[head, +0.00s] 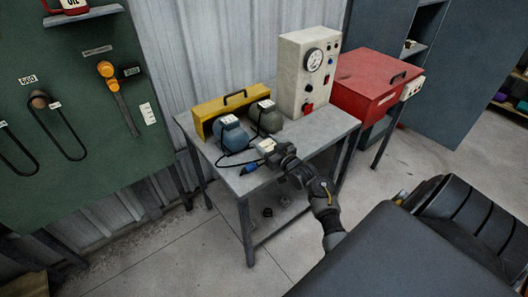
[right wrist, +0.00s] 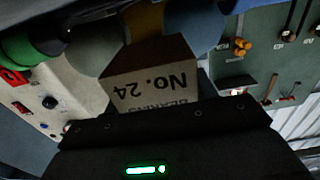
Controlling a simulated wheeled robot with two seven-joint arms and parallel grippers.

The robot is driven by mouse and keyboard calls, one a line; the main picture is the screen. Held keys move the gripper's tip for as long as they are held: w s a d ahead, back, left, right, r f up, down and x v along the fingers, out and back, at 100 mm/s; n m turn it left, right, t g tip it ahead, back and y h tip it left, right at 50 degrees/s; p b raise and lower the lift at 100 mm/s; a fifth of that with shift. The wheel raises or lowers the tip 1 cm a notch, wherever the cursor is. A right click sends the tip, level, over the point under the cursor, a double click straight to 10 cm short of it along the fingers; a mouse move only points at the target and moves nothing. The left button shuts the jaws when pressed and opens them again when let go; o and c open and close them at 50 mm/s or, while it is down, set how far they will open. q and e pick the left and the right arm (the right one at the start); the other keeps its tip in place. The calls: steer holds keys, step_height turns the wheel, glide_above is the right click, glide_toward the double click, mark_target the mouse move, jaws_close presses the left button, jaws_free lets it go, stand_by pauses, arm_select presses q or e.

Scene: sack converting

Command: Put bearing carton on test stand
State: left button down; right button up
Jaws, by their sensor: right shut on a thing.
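The test stand (head: 292,143) is a grey metal table with a white gauge box on it. My right gripper (head: 276,155) reaches over its front part and is shut on the bearing carton (head: 266,146), a small pale box. In the right wrist view the carton (right wrist: 150,88) shows upside-down print reading "BEARING No. 24", and the dark gripper body covers its near part. I cannot tell whether the carton touches the tabletop. My left gripper is not in view.
A blue motor (head: 231,136) and a grey-green motor (head: 266,117) stand just behind the carton, with a yellow toolbox (head: 220,108) behind them. The gauge box (head: 303,80) stands at the back right. A blue-plugged cable (head: 250,167) lies at the front. A red cabinet (head: 368,85) is to the right.

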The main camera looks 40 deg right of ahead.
steer(key=shift+w+a+f+p, duration=0.1)
steer(key=shift+a+f+p, duration=0.15)
steer(key=shift+f, duration=0.55)
steer(key=shift+w+a+f+p, duration=0.1)
steer(key=shift+a+f, duration=0.15)
steer(key=shift+f, duration=1)
steer(key=shift+f, duration=0.2)
steer(key=o, duration=1.1)
steer(key=shift+r, duration=0.1)
